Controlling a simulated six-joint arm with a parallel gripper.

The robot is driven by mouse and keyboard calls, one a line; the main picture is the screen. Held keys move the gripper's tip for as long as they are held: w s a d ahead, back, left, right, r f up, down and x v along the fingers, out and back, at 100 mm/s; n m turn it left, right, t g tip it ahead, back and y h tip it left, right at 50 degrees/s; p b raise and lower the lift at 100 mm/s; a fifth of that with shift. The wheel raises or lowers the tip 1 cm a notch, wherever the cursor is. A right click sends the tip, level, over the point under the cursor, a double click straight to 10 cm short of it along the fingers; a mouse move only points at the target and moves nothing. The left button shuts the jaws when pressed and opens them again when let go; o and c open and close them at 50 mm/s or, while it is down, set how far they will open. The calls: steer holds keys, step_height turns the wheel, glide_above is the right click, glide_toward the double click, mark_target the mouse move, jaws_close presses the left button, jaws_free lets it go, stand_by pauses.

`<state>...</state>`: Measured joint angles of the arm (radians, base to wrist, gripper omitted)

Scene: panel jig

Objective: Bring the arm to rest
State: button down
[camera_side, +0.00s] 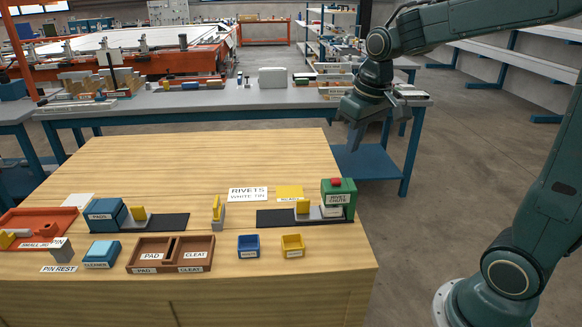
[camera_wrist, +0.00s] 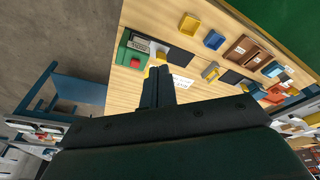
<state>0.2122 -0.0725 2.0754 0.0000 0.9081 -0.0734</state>
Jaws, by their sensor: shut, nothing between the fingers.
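My gripper (camera_side: 353,138) hangs in the air beyond the right back corner of the wooden table (camera_side: 200,160) in the side view, fingers pointing down. Its two dark fingers (camera_wrist: 158,88) lie close together in the wrist view, with nothing between them. It is shut and empty, apart from the table and everything on it. My arm reaches in from the right with its wrist high.
A green rivet unit (camera_side: 338,199) stands at the table's right edge. A blue bin (camera_side: 248,246), a yellow bin (camera_side: 293,246), a brown divided tray (camera_side: 163,241) and a red tray (camera_side: 60,222) line the front. The table's back half is clear. A blue-legged bench (camera_side: 250,98) stands behind.

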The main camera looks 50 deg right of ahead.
steer(key=s+a+t, duration=0.1)
steer(key=s+a, duration=0.2)
steer(key=s, duration=0.5)
steer(key=s+a+r+n+t, duration=0.1)
steer(key=s+a, duration=0.3)
steer(key=s, duration=0.4)
steer(key=shift+a+r+n+t+y, duration=0.15)
steer(key=shift+r+n+t+y, duration=0.15)
steer(key=shift+t, duration=0.2)
